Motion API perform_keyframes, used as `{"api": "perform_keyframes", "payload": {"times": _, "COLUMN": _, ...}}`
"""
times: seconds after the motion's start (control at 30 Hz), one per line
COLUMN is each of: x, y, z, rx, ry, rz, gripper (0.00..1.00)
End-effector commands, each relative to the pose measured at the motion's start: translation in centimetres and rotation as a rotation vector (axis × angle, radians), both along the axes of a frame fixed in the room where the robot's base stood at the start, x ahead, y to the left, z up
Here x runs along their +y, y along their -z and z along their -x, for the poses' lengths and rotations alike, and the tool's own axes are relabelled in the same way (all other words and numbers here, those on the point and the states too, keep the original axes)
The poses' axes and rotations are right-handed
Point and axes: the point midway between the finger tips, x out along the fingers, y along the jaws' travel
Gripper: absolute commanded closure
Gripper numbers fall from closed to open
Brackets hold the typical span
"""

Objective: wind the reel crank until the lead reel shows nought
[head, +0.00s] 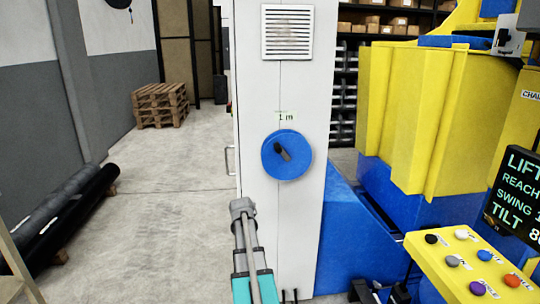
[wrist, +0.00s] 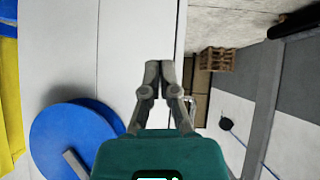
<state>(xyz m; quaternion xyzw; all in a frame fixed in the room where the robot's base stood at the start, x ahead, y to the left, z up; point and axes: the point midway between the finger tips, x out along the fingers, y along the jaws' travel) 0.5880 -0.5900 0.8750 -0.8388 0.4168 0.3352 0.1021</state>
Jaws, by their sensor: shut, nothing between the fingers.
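The lead reel is a blue disc (head: 298,167) on the front of a pale cabinet (head: 262,100). A small label reading "1 m" (head: 286,116) sits just above it. A dark crank knob with a short grey arm (head: 283,152) is near the disc's middle. In the wrist view the blue disc (wrist: 62,130) is at lower left, with a grey bar (wrist: 75,164) on it. My gripper (head: 242,205) is below and left of the reel, apart from it. In the wrist view my gripper (wrist: 160,68) has its fingers together and holds nothing.
A yellow and blue machine (head: 410,120) fills the right, with a yellow button panel (head: 465,262) and a dark display (head: 515,195), partly cut off. Pallets (head: 160,104) and black rolls (head: 60,225) lie at left. The floor between is clear.

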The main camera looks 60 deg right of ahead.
Motion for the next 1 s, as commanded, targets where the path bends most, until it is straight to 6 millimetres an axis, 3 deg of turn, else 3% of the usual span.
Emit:
{"api": "perform_keyframes", "payload": {"times": 0.23, "x": -1.4, "y": -0.5, "z": 1.1, "rx": 0.286, "ry": -0.037, "rz": 0.205, "gripper": 1.0}}
{"api": "perform_keyframes", "payload": {"times": 0.47, "x": -2.6, "y": -2.3, "z": 2.1, "rx": 0.546, "ry": -0.051, "rz": 0.398, "gripper": 1.0}}
{"api": "perform_keyframes", "payload": {"times": 1.0, "x": -3.4, "y": -10.1, "z": 2.1, "rx": 1.138, "ry": -0.012, "rz": 0.864, "gripper": 1.0}}
